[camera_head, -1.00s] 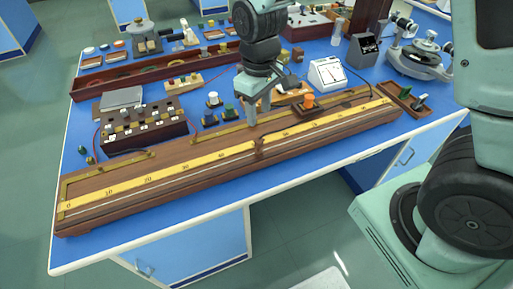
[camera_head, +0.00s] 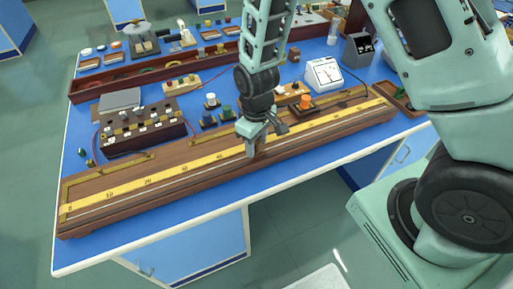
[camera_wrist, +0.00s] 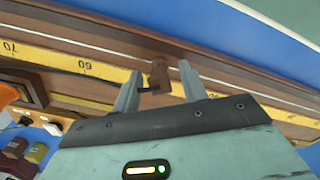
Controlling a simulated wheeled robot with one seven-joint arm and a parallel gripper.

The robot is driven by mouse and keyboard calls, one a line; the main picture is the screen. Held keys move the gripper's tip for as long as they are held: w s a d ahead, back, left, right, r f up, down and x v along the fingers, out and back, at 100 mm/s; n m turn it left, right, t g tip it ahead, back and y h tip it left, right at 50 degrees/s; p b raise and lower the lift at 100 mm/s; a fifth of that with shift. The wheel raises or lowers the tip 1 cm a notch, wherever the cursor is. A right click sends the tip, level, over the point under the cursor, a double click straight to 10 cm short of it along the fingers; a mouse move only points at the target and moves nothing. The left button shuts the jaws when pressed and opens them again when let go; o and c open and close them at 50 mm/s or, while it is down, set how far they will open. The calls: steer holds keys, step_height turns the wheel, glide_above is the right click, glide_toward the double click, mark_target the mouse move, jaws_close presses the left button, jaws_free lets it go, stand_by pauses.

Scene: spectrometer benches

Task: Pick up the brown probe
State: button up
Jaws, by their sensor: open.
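The brown probe (camera_wrist: 159,71) stands on the metre bridge between the fingertips of my gripper in the wrist view, with a dark lead at its base. The fingers are apart, one on each side of it, and I cannot tell whether either touches it. The metre bridge (camera_wrist: 225,88) is a long wooden board with a yellow scale; it also shows in the head view (camera_head: 140,197). In the head view my gripper (camera_head: 253,152) is low over the middle of the board and hides the probe.
A resistance box (camera_head: 140,130) stands behind the board on the left. A white meter (camera_head: 323,74) and an orange-knobbed key (camera_head: 304,101) are behind on the right. The blue bench top (camera_head: 85,250) is bare along the front left edge.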

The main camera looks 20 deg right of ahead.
jaws_close()
steer(key=shift+r, duration=0.1)
